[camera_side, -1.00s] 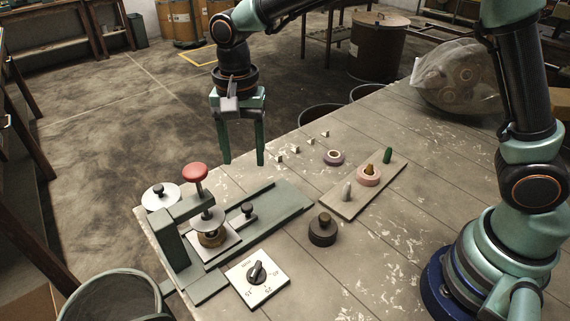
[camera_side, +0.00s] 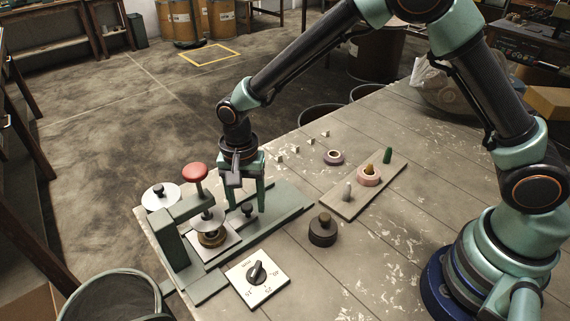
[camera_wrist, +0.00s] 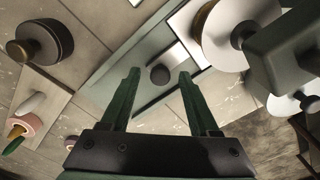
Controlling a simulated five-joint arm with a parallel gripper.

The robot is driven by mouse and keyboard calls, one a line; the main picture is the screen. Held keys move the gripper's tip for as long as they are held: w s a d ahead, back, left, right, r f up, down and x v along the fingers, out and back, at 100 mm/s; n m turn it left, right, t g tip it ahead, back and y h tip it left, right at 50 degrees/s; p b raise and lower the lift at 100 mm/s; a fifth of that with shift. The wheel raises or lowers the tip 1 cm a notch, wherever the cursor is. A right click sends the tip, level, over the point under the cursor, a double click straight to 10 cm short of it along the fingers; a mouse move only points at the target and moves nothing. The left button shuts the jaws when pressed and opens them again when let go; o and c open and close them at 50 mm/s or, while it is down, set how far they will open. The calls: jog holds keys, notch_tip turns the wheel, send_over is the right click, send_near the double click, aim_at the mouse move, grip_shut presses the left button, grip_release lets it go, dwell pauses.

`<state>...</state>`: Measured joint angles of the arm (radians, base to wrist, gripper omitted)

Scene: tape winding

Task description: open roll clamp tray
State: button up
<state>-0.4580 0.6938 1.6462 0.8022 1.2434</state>
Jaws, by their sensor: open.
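The green roll clamp (camera_side: 172,232) stands at the left of the table, with a red-topped handle (camera_side: 196,174) and a round press disc over a brown roll (camera_side: 211,238). The roll sits on a pale tray plate (camera_side: 228,240) that lies on a green rail base (camera_side: 283,208). A black tray knob (camera_side: 247,209) stands on the plate's right part. My gripper (camera_side: 249,208) is open, pointing down at the knob. In the wrist view the knob (camera_wrist: 160,74) appears between the two green fingertips, with a gap on each side. I cannot tell whether the fingertips reach down to its height.
A dial plate (camera_side: 258,280) lies in front of the clamp, with a dark knobbed weight (camera_side: 322,232) to its right. A pegboard (camera_side: 346,207) holds a pink ring (camera_side: 369,176). A white disc (camera_side: 160,198) sits behind the clamp. Small white cubes (camera_side: 295,149) lie at the back edge.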

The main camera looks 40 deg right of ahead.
jog(key=shift+f, duration=0.1)
grip_shut()
dwell(1.4)
